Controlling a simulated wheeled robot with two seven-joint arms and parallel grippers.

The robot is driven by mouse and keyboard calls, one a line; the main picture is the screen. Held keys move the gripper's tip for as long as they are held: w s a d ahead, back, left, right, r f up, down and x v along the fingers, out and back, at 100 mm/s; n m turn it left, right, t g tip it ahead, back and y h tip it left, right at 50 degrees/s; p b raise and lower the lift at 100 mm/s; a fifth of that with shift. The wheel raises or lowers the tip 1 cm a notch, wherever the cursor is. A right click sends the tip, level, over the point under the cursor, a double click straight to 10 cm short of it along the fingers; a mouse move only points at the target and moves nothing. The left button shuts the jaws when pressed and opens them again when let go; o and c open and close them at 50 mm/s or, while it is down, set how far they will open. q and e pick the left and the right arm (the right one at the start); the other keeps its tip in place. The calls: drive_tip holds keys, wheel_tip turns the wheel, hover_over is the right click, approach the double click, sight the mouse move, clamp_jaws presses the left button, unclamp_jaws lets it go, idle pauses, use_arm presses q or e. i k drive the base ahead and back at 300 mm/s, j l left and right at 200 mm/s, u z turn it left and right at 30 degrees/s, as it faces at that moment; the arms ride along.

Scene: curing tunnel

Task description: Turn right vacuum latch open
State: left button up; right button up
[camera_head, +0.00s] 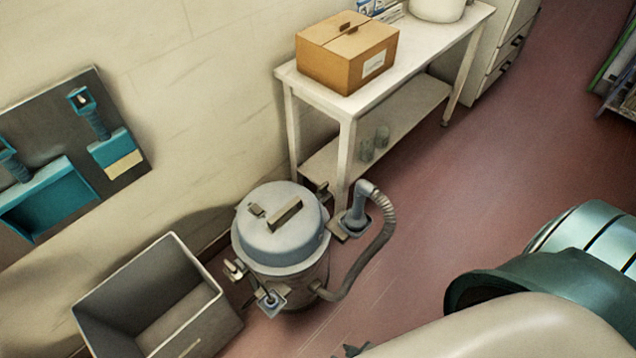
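The vacuum (281,262) is a round canister with a grey lid (282,222) and a brown handle, standing on the floor near the wall. A small metal latch (235,270) sits at its left side below the lid rim. Another small brown fitting (322,189) shows at the lid's upper right, partly hidden; I cannot tell whether it is the right latch or how it is turned. A ribbed hose (381,240) curves from the lower right side up to a grey nozzle in a side holder (354,226).
An open grey bin (219,323) stands left of the vacuum. A white table (347,113) with a cardboard box (347,52) stands behind it. Reddish floor is clear right of the hose.

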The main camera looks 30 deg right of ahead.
sight(322, 189)
drive_tip(key=l+z, duration=0.25)
drive_tip(key=z, duration=0.15)
drive_tip(key=i+l+z, duration=0.1)
drive_tip(key=l+z, duration=0.35)
drive_tip(key=z, duration=0.3)
drive_tip(key=i, duration=0.05)
